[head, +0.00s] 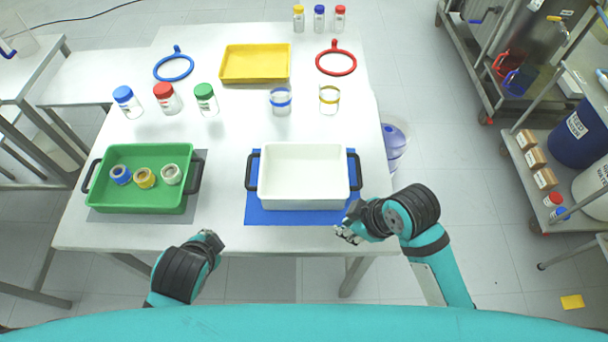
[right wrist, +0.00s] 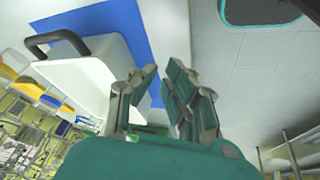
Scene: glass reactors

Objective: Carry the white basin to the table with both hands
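The white basin (head: 303,175) is empty and has a black handle on each side. It rests on a blue mat (head: 290,217) at the front right of the white table (head: 225,238). My right gripper (head: 345,235) is just past the table's front edge, near the mat's front right corner, apart from the basin. In the right wrist view its fingers (right wrist: 160,98) are spread and empty; the basin (right wrist: 85,85) and one handle (right wrist: 58,40) show to their left. My left gripper (head: 212,238) is at the front edge, left of the mat; its finger opening is not clear.
A green basin (head: 140,202) holding several tape rolls stands on a grey mat at left. Behind are jars, a yellow tray (head: 255,80), a blue ring (head: 174,78) and a red ring (head: 336,72). A shelf cart (head: 535,185) stands right, with free floor between.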

